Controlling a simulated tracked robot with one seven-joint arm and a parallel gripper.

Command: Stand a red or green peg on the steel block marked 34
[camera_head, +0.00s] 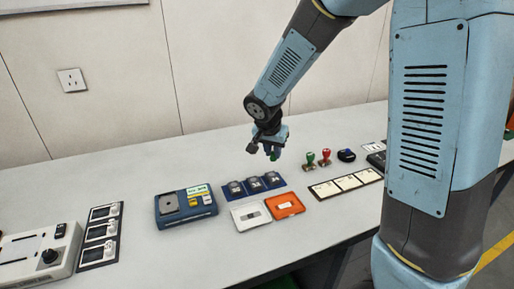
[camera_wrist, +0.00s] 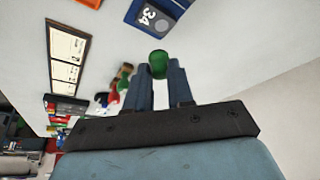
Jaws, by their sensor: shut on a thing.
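My gripper (camera_head: 271,150) is shut on a green peg (camera_wrist: 158,60) and holds it above the table; the green also shows in the head view. In the wrist view my fingers (camera_wrist: 159,76) stand on both sides of the peg. The steel block marked 34 (camera_wrist: 155,19) sits at the end of a blue tray (camera_wrist: 133,12), ahead of the peg and apart from it. In the head view several steel blocks stand in the blue tray (camera_head: 256,194), in front of my gripper, but their numbers are too small to read there.
An orange tray (camera_head: 297,209) and a white tray (camera_head: 237,222) lie before the blue tray. A green-handled thing (camera_head: 309,160) and a red-handled thing (camera_head: 325,157) stand to the right, behind a card holder (camera_head: 318,190). A blue device (camera_head: 186,218) is at left. The table behind is clear.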

